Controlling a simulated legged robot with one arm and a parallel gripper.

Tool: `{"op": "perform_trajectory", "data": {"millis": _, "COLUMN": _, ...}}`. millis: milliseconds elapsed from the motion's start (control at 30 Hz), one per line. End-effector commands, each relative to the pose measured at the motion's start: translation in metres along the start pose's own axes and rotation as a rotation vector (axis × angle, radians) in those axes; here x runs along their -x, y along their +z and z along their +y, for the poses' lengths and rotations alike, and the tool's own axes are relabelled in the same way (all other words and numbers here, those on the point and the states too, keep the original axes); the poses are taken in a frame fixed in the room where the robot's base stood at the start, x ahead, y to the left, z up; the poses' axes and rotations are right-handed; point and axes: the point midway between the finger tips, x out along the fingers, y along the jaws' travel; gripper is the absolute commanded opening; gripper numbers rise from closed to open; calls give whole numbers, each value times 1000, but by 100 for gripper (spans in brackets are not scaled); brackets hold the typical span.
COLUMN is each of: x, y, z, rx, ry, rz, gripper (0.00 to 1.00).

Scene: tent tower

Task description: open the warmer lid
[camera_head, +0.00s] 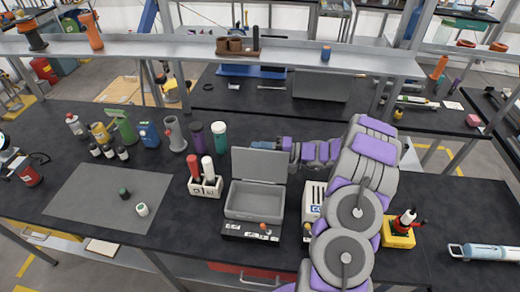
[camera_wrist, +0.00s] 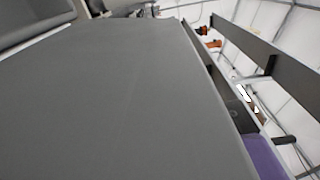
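The warmer (camera_head: 254,203) is a grey box with a dark front panel and an orange knob, standing near the front edge of the bench. Its lid (camera_head: 259,164) stands raised, roughly upright at the back of the box, and the empty-looking inside shows. My gripper (camera_head: 268,145) is just behind the lid's top edge, reaching in from the right; the fingertips are too small to make out. In the wrist view a plain grey surface (camera_wrist: 110,95), apparently the lid very close, fills most of the picture. Whether my gripper touches it cannot be told.
Bottles (camera_head: 219,137) stand behind. A grey mat (camera_head: 100,200) with two small jars lies left. A yellow-based device (camera_head: 398,235) stands right.

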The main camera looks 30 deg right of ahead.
Motion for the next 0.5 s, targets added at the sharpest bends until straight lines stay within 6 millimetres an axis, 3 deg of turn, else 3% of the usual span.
{"op": "perform_trajectory", "data": {"millis": 167, "x": 2, "y": -2, "z": 2, "rx": -1, "ry": 2, "rz": 3, "gripper": 0}}
{"op": "perform_trajectory", "data": {"millis": 500, "x": 6, "y": -4, "z": 4, "rx": -5, "ry": 3, "rz": 7, "gripper": 0}}
